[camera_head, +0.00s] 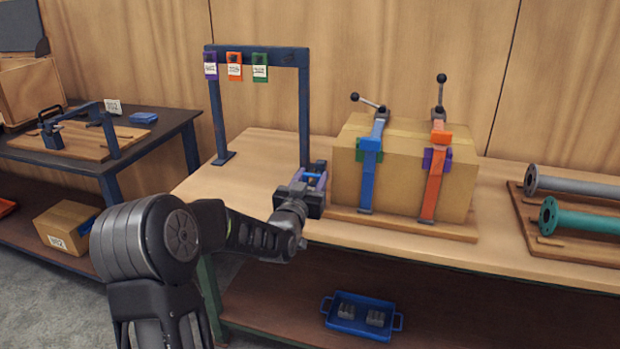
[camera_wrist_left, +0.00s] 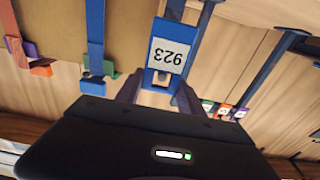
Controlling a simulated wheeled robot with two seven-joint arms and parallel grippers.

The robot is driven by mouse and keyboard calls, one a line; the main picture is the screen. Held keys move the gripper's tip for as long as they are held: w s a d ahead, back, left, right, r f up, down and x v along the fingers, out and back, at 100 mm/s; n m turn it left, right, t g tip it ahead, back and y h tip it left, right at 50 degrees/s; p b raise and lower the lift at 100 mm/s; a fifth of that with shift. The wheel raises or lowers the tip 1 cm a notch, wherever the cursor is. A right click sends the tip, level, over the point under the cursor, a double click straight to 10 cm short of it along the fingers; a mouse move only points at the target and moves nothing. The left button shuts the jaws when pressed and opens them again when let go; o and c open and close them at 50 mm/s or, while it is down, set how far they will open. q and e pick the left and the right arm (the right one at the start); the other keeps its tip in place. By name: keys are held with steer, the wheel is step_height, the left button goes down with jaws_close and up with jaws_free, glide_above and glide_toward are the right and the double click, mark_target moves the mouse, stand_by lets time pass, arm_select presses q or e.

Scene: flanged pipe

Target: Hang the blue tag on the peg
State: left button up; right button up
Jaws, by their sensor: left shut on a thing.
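My left gripper (camera_head: 312,184) is shut on the blue tag (camera_wrist_left: 170,48), and it holds the tag above the table in front of the blue frame's right post. In the left wrist view the tag's white label reads 923, upside down. In the head view only a small blue part of the tag shows between the fingers. The blue frame (camera_head: 305,110) has purple (camera_head: 210,66), orange (camera_head: 234,67) and green (camera_head: 260,68) tags hanging in a row from its top bar. A dark, bare peg (camera_head: 288,58) appears at the bar's right end. My right gripper is not in view.
A cardboard box (camera_head: 400,172) with blue and orange clamps stands right of the gripper, its black-knobbed handles sticking up. Pipes (camera_head: 580,222) lie at the far right. A blue tray (camera_head: 360,315) sits on the lower shelf. The tabletop inside the frame is clear.

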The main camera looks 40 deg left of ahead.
arm_select(q)
steer(key=shift+w+r, duration=0.1)
steer(key=shift+w, duration=0.2)
steer(key=shift+w+a+f+b, duration=0.15)
steer(key=shift+f+b, duration=0.1)
steer(key=shift+b, duration=0.05)
steer(key=shift+w+a+b, duration=0.1)
steer(key=shift+w+b, duration=0.2)
steer(key=shift+w, duration=0.15)
steer(key=o, duration=1.4)
steer(key=shift+f, duration=0.1)
